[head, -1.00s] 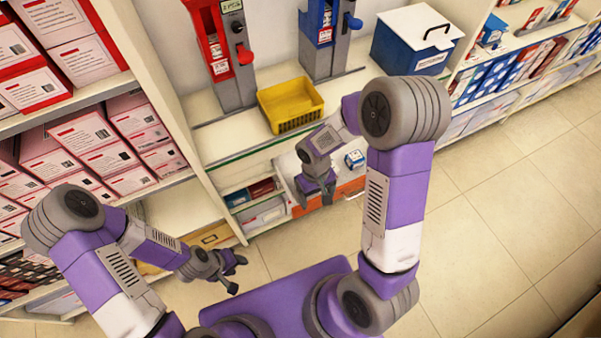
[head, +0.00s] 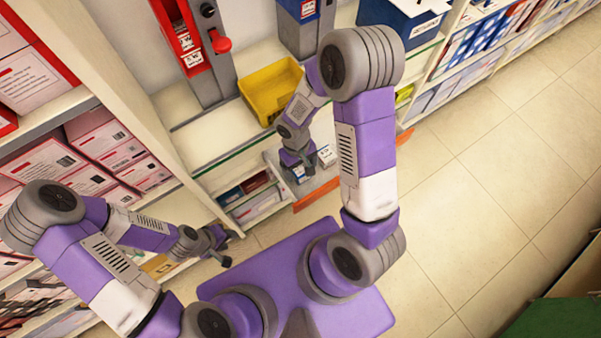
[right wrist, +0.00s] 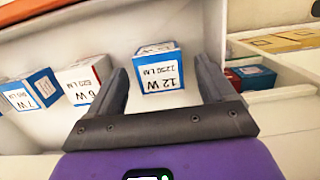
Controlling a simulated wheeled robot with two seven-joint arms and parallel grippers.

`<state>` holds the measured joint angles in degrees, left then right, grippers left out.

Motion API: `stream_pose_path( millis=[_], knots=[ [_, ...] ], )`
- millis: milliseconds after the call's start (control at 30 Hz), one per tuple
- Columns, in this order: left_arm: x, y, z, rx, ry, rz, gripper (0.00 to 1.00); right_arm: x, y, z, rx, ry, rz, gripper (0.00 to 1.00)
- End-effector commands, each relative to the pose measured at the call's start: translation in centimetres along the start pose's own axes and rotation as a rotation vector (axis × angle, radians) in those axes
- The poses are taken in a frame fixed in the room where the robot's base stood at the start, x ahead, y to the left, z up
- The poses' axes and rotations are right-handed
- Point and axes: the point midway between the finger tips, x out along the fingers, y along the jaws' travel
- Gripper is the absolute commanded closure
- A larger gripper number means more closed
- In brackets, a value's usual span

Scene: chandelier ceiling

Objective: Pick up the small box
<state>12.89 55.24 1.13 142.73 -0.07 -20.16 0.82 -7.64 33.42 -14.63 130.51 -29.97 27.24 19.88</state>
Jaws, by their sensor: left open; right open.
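Small white and blue boxes lie in an open drawer (head: 312,190) with an orange front. In the right wrist view a box marked 12 W (right wrist: 160,70) sits between and just beyond the open fingers of my right gripper (right wrist: 163,75). A box marked 6 W (right wrist: 82,82) and one marked 7 W (right wrist: 30,92) lie to its left. In the head view my right gripper (head: 298,170) points down into the drawer, with a box (head: 327,156) to its right. Whether the fingers touch the 12 W box is unclear. My left gripper (head: 228,247) is open and empty, low at the left.
A yellow bin (head: 267,92) stands on the counter behind the drawer. Shelves with boxes (head: 100,145) stand close on the left. The tiled floor (head: 470,200) is open on the right.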

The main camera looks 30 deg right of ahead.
Motion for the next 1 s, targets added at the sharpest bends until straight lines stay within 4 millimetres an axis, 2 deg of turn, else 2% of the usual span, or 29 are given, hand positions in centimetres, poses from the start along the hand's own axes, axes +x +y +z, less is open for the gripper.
stream_pose_path(
  millis=[33,100,333,700,1000],
  knots=[
    [0.69,-0.26,-0.04,0.000,0.000,0.000,0.57,1.25,-0.01,0.01,-0.001,-0.003,0.000,0.17],
    [0.92,-0.35,-0.06,0.000,0.000,0.000,0.57,1.88,0.01,0.02,-0.001,-0.003,0.000,0.17],
    [0.79,-0.29,-0.06,0.000,0.000,0.000,0.57,1.85,0.01,0.00,0.000,0.001,0.000,0.17],
    [0.79,-0.29,-0.06,0.000,0.000,0.000,0.57,1.83,0.00,-0.01,0.000,0.000,0.000,0.72],
    [0.49,-0.18,-0.04,0.000,0.000,0.000,0.57,1.20,0.00,0.05,0.000,0.001,0.000,0.73]
  ],
)
